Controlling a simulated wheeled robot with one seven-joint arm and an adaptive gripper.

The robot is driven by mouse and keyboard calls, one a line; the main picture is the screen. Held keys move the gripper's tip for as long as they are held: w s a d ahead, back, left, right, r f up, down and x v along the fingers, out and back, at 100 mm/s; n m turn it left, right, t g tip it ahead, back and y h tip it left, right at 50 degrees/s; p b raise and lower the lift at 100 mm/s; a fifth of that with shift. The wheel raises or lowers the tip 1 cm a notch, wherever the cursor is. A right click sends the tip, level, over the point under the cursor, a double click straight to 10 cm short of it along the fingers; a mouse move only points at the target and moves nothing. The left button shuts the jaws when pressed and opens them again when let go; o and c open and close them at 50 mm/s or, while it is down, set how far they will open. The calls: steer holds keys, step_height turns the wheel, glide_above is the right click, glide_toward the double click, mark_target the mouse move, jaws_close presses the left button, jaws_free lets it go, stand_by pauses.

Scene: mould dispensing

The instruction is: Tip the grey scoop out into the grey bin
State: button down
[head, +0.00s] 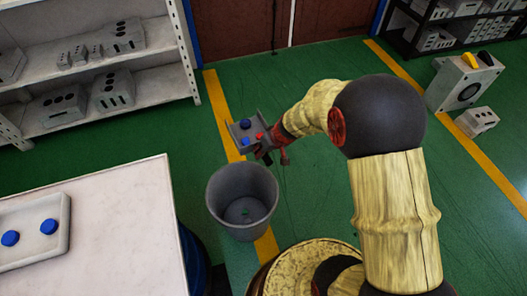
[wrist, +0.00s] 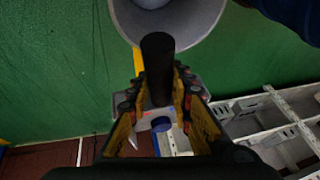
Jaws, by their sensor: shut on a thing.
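The grey scoop (head: 236,136) is in the air just above and beyond the grey bin (head: 226,187) in the head view. Two blue pieces (head: 245,124) and a red piece (head: 259,135) show in or at its pan, which looks roughly level. My gripper (head: 264,153) is shut on the scoop's handle. In the wrist view the dark handle (wrist: 157,60) stands between my fingers, with part of the pan and a blue piece (wrist: 160,124) behind it. The bin is open at the top, with a small green piece (head: 246,211) inside. Its rim also shows in the wrist view (wrist: 205,22).
A white table (head: 120,220) with a tray (head: 58,237) of blue pieces stands at the left, close to the bin. Shelves (head: 150,86) with grey parts stand at the back left. Grey machine parts (head: 462,85) sit on the floor at the right. Green floor around the scoop is clear.

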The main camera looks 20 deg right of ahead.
steer(key=s+d+f+n+g+y, duration=0.1)
steer(key=s+d+f+n, duration=0.25)
steer(key=f, duration=0.35)
steer(key=s+d+f+n+g+y, duration=0.1)
steer(key=s+d+f+n+y, duration=0.2)
steer(key=f, duration=0.4)
steer(key=s+d+f+n+g, duration=0.1)
steer(key=s+d+f+n, duration=0.3)
steer(key=f, duration=0.3)
steer(key=w+a+r+g+h+p, duration=0.3)
steer(key=w+a+r+h, duration=0.1)
steer(key=a+r+h, duration=0.2)
steer(key=w+a+r+g+h+p, duration=0.3)
steer(key=a+r+h, duration=0.3)
steer(key=a, duration=0.3)
steer(key=shift+w+a+r+m+g+p, duration=0.25)
steer(key=shift+w+r+m+g, duration=0.2)
steer(key=shift+w+r+g, duration=0.25)
stand_by(0.4)
